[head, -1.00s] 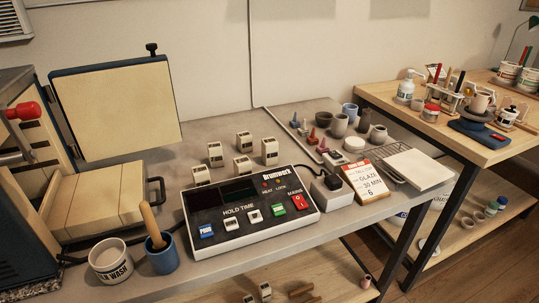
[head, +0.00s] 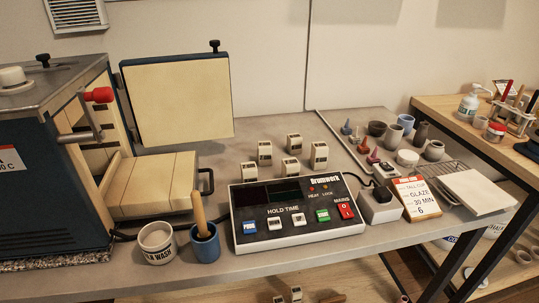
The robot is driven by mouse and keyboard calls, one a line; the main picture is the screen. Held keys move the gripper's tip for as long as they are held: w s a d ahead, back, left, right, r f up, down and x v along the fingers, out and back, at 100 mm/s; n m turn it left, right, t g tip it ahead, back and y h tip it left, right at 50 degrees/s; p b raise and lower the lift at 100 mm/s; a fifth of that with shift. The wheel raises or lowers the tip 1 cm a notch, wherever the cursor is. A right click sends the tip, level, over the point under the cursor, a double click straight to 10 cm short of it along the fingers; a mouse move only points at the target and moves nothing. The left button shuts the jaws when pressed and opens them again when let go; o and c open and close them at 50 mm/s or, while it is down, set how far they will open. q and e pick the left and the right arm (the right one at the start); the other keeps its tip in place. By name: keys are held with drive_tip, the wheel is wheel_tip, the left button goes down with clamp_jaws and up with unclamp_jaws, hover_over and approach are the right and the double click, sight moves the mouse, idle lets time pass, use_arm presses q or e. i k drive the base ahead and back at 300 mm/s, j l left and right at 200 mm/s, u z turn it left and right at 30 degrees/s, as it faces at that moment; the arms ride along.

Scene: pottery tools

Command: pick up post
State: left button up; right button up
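Several small cream blocks with dark markings, which look like the posts, stand upright on the grey table behind the control box. One post (head: 265,153) is at the back left, another post (head: 294,144) at the back middle and a third post (head: 319,156) at the right. A nearer post (head: 291,169) stands close to the box, and a post (head: 249,174) at the left is partly hidden by the box's corner. Similar small blocks (head: 296,293) show on the lower shelf, cut by the bottom edge. Neither of my grippers is in view.
The control box (head: 300,232) stands in front of the posts. The open kiln (head: 50,150) with its raised door (head: 178,98) is at left. A blue cup (head: 206,246) with a wooden handle and a white tub (head: 157,240) stand near the front edge. Small pots (head: 393,137) are at right.

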sight(264, 147)
drive_tip(key=i+l, duration=0.15)
drive_tip(key=l, duration=0.2)
drive_tip(key=i+l+u, duration=0.15)
drive_tip(key=l, duration=0.25)
drive_tip(key=i+l, duration=0.15)
drive_tip(key=l, duration=0.85)
drive_tip(key=k+l+z, duration=0.2)
drive_tip(key=i+u, duration=0.45)
drive_tip(key=i+l, duration=0.05)
